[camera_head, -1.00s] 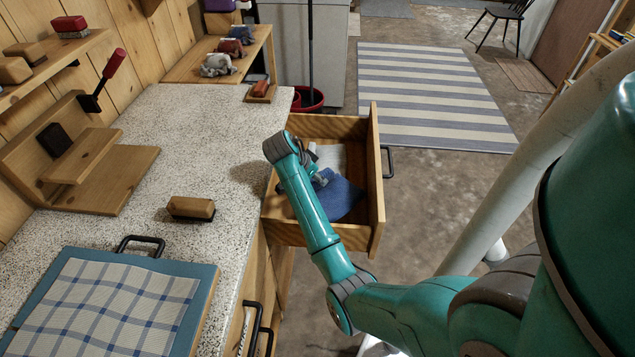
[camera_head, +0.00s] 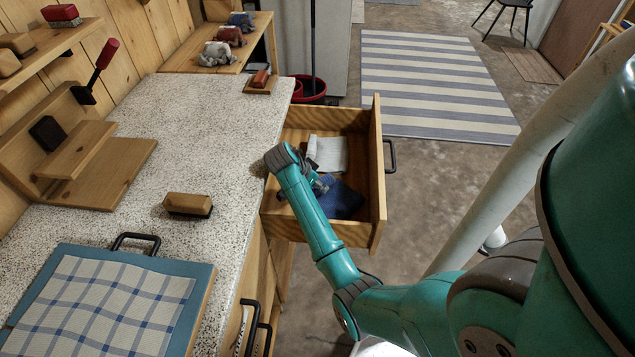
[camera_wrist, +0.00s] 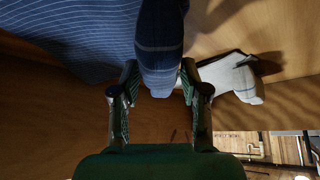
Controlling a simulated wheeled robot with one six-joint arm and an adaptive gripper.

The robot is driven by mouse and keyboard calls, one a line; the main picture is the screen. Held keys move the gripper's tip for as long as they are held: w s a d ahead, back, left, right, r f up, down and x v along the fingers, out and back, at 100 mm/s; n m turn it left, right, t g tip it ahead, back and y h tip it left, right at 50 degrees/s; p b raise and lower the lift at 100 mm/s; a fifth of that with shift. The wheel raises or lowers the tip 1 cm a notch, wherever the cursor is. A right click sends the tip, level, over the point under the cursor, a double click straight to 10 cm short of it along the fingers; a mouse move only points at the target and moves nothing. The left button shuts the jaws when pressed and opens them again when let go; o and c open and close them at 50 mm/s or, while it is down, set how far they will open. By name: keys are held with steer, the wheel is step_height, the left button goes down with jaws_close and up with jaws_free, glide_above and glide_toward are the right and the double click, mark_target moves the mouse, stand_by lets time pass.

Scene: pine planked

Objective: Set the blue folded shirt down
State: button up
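The blue folded shirt (camera_head: 343,202) is inside the open drawer (camera_head: 376,180), at its near end. It is dark blue with fine pale stripes, and in the wrist view its flat part (camera_wrist: 75,35) spreads to the upper left. My gripper (camera_head: 322,184) points down into the drawer. In the wrist view my gripper (camera_wrist: 160,84) has a finger close on each side of the shirt's raised dark ridge and looks shut on it. Whether the shirt's underside rests fully on the drawer floor is hidden.
A white folded cloth (camera_head: 331,153) lies in the far part of the drawer, beside the shirt. The speckled counter (camera_head: 180,250) borders the drawer on the left, with a wooden brush (camera_head: 188,205) on it. A striped rug (camera_head: 430,85) lies beyond.

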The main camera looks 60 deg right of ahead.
steer(key=shift+o, duration=0.3)
steer(key=shift+r, duration=0.1)
steer(key=shift+w+a+r, duration=0.1)
steer(key=shift+r, duration=0.1)
steer(key=shift+v, duration=3.55)
